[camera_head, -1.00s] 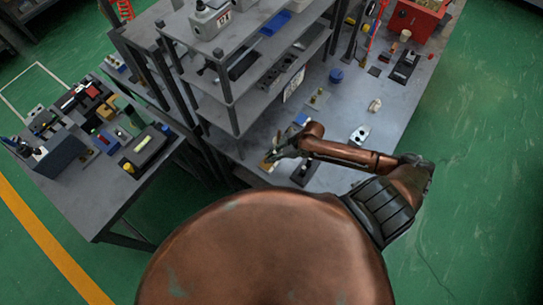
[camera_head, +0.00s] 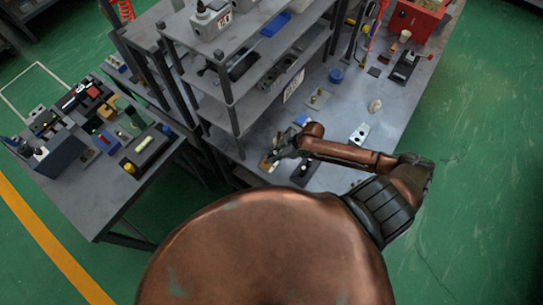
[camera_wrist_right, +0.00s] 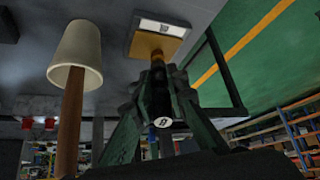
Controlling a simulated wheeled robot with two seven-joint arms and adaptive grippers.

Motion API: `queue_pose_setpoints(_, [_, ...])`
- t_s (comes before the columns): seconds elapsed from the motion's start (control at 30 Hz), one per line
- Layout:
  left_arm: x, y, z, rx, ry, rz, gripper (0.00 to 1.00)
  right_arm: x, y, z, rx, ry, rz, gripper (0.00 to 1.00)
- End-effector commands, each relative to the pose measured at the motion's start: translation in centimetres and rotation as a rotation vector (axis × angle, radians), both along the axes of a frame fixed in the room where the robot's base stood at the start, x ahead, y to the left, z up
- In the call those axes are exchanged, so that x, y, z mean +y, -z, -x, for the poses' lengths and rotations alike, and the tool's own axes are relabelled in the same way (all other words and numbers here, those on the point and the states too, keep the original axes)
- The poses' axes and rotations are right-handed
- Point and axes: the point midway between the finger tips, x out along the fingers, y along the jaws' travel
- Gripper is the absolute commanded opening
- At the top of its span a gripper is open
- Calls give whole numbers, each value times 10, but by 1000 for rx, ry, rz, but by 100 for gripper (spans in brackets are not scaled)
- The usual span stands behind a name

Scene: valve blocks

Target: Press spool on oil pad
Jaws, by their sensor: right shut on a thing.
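The oil pad (camera_wrist_right: 150,44) is an amber patch on a pale plate at the top of the wrist view, right beyond the spool's far end. I cannot tell whether spool and pad touch. In the head view my right gripper (camera_head: 280,150) is low over the bench beside the tan pad (camera_head: 265,165); the spool is too small to make out there. My left gripper is not in view.
A dark tray (camera_head: 304,176) lies just right of the gripper. A grey shelf rack (camera_head: 236,121) stands close on the left. A silver block (camera_head: 360,134) lies farther right on the bench. A wooden-handled tool with a cream head (camera_wrist_right: 76,55) shows at left in the wrist view.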

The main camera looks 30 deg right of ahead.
Motion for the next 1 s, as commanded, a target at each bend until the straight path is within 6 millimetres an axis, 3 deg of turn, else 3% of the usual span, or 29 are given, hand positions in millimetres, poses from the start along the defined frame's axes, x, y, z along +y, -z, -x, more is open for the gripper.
queue_pose_setpoints(0.7, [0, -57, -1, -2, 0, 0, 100, 0, -61, -2, -5, -1, 0, 0])
queue_pose_setpoints(1.0, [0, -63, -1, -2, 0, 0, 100, 0, -67, -2, -5, -1, 0, 0])
